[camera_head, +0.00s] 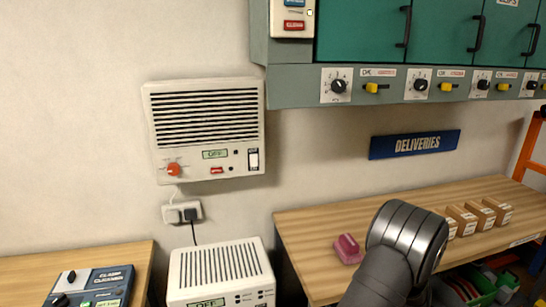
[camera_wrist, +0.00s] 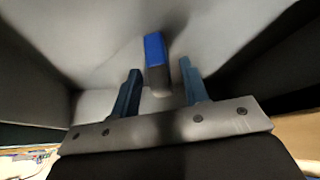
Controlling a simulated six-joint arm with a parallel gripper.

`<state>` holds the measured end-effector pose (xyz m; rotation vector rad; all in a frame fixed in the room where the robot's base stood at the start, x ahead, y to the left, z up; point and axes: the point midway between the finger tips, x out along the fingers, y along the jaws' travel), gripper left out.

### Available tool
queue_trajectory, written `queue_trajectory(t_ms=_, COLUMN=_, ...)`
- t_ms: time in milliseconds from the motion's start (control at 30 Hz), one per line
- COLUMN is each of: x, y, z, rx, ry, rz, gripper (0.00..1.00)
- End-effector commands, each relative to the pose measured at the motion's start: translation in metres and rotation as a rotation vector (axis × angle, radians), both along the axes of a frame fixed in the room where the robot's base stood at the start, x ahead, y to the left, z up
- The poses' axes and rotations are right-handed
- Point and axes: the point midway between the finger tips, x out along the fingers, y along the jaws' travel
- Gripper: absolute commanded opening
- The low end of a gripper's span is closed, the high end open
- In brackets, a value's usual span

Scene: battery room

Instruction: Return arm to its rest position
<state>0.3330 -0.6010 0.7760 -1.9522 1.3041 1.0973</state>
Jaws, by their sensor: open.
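My gripper (camera_wrist: 159,68) shows in the wrist view with its two blue-grey fingers apart. A small block with a blue face and a grey lower part (camera_wrist: 156,50) shows between and beyond the fingers; whether they touch it I cannot tell. Pale grey surfaces lie behind it. In the head view my arm rises at the lower right in front of the wooden bench (camera_head: 310,233); my gripper is hidden there.
A pink object (camera_head: 347,249) and several small cardboard boxes (camera_head: 466,221) are on the bench close to my arm. Green cabinets (camera_head: 360,30) with a row of knobs hang above. A white vented wall unit (camera_head: 208,125), a lower white unit (camera_head: 220,275) and a clamp device (camera_head: 90,287) are left.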

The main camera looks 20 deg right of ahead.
Motion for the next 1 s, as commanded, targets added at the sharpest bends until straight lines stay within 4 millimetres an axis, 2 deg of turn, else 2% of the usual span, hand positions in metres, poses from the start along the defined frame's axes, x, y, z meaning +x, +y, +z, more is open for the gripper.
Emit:
queue_trajectory(t_ms=167, x=0.004, y=-0.009, z=-0.021, rx=0.002, ry=0.001, rz=0.000, gripper=0.41)
queue_trajectory(t_ms=200, x=0.004, y=-0.010, z=-0.012, rx=-0.003, ry=-0.002, rz=-0.001, gripper=0.41)
queue_trajectory(t_ms=300, x=0.004, y=-0.010, z=-0.002, rx=-0.003, ry=-0.001, rz=0.000, gripper=0.41)
queue_trajectory(t_ms=500, x=0.004, y=-0.009, z=0.004, rx=-0.001, ry=0.000, rz=0.001, gripper=0.41)
queue_trajectory(t_ms=833, x=0.004, y=-0.009, z=0.001, rx=0.000, ry=0.000, rz=0.001, gripper=0.41)
queue_trajectory(t_ms=1000, x=0.003, y=-0.008, z=-0.015, rx=0.001, ry=0.002, rz=0.002, gripper=0.41)
